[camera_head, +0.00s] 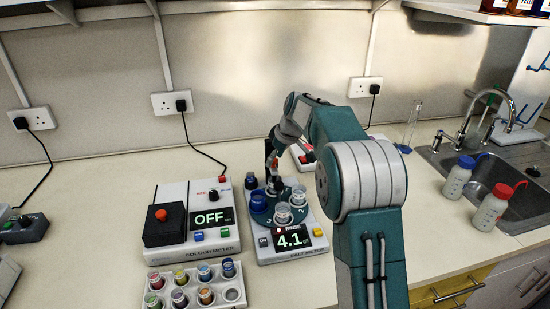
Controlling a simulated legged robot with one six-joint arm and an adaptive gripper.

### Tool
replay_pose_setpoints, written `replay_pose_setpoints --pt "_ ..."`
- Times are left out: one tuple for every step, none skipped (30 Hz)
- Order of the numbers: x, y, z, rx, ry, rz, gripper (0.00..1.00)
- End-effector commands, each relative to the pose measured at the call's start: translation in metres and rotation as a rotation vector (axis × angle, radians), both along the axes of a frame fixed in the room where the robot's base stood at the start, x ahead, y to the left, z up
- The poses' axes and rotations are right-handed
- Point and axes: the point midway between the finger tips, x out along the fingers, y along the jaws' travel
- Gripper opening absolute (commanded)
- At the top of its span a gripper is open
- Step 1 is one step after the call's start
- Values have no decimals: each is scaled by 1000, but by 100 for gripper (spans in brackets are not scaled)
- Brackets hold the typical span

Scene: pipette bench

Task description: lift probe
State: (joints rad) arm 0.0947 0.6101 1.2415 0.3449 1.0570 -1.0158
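My gripper (272,182) reaches down over the back left part of the salt meter (305,251), among the jars on its round holder. A dark upright piece (269,150) shows beside the gripper; it may be part of the probe or of the gripper, I cannot tell. The probe itself is not clearly visible. The gripper's fingers are small and dark, so whether they are open or closed on something does not show. The holder carries a blue jar (258,201) and clear jars (282,213). The meter's display (292,238) reads about 4.1.
A colour meter (205,247) showing OFF stands to the left. A rack (160,289) of small coloured pots is in front of it. Two wash bottles (457,177) (491,206) stand near the sink (473,168) at right. Bare bench (95,225) lies at the left.

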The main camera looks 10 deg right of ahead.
Motion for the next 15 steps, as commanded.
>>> replay_pose_setpoints --pt "0 0 0 0 0 0 45" --pt "0 0 0 0 0 0 32" --pt "0 0 0 0 0 0 14" --pt "0 0 0 0 0 0 1" --pt "0 0 0 0 0 0 0" --pt "0 0 0 0 0 0 0" --pt "0 0 0 0 0 0 0" --pt "0 0 0 0 0 0 0" --pt "1 0 0 0 0 0 0" --pt "1 0 1 1 -1 0 0" --pt "1 0 3 0 -1 0 0" --pt "1 0 8 0 -3 0 0" --pt "2 0 13 1 -4 0 0" --pt "2 0 19 1 -5 -1 0" --pt "2 0 28 1 -6 0 0"
